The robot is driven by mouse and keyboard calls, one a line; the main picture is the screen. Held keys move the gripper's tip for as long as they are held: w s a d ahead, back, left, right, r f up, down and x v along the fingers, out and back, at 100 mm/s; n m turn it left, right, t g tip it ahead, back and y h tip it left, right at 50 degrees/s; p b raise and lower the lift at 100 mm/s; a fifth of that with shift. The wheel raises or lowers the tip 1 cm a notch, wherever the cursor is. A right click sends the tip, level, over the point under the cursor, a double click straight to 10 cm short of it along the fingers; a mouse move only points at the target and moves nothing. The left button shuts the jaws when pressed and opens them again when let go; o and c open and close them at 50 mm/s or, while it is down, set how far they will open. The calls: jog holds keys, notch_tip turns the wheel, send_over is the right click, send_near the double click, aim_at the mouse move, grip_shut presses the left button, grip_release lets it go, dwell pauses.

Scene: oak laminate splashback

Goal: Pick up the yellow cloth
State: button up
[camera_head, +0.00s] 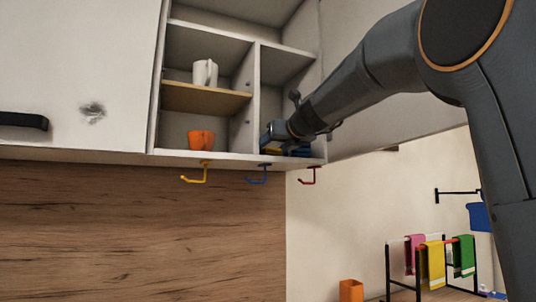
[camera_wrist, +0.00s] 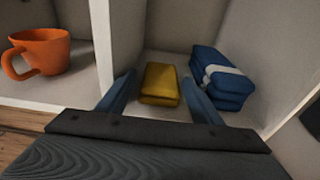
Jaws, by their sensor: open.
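A folded yellow cloth (camera_wrist: 159,83) lies on the floor of the right cupboard compartment in the wrist view. My gripper (camera_wrist: 159,88) is open, and its two blue fingers show on the left and right of this cloth. I cannot tell whether they reach down beside it or are still above it. In the head view my gripper (camera_head: 272,134) is inside that compartment, and the arm mostly hides what lies there. Another yellow cloth (camera_head: 432,265) hangs on a drying rack at the lower right.
A blue folded stack (camera_wrist: 222,80) with a white band lies close right of the folded cloth. A divider (camera_wrist: 119,35) separates it from an orange mug (camera_wrist: 42,50). A white mug (camera_head: 205,73) stands on the shelf above. Hooks (camera_head: 259,175) hang below the cupboard.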

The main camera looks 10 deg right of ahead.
jog(key=shift+p+x, duration=0.7)
jog(key=shift+x, duration=1.9)
jog(key=shift+f, duration=0.1)
jog(key=c, duration=0.8)
